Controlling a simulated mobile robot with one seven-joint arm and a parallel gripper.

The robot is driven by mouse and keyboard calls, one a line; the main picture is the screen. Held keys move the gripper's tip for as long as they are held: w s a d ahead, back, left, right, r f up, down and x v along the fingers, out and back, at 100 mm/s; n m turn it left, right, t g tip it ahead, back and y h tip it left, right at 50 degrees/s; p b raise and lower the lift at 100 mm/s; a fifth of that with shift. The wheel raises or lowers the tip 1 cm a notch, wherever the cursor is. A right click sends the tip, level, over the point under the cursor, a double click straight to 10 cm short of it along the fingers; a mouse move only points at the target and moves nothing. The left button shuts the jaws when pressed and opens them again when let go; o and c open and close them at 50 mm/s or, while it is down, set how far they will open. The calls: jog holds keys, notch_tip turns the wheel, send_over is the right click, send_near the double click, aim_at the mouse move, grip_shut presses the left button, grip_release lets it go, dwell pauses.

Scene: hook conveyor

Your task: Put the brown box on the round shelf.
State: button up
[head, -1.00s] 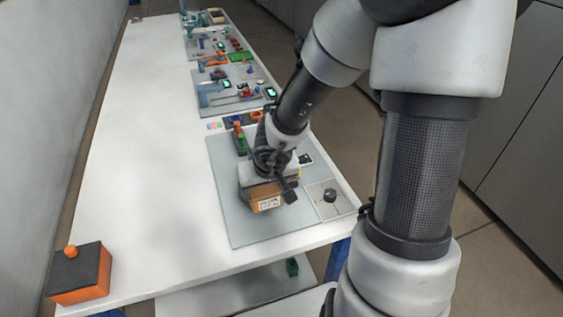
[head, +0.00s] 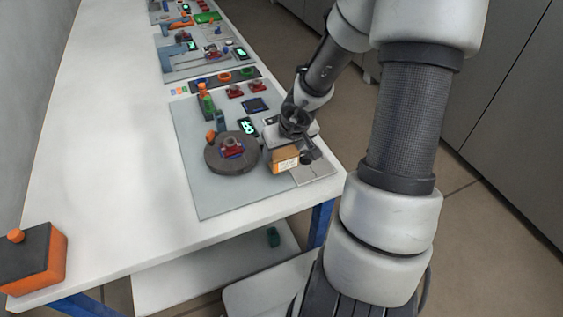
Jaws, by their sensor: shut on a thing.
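The brown box (head: 287,161) is small, with a white label on its front face. My gripper (head: 287,146) is shut on it from above, near the right front of the grey board. Whether the box touches the surface beneath is hard to tell. A dark grey round platform (head: 214,162), which looks like the round shelf, lies just left of the box, with a red item (head: 232,147) on its middle. The box is beside the platform, not over its middle.
The grey board (head: 215,200) also bears a green and orange item (head: 206,98), an orange-topped item (head: 211,136) and a lit display (head: 248,127). An orange and black button box (head: 35,262) stands at the table's front left. The table's left side is clear.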

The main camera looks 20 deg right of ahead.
notch_tip(320, 180, down, 3)
jog(key=shift+b, duration=0.95)
jog(key=shift+r, duration=0.15)
jog(key=o, duration=0.9)
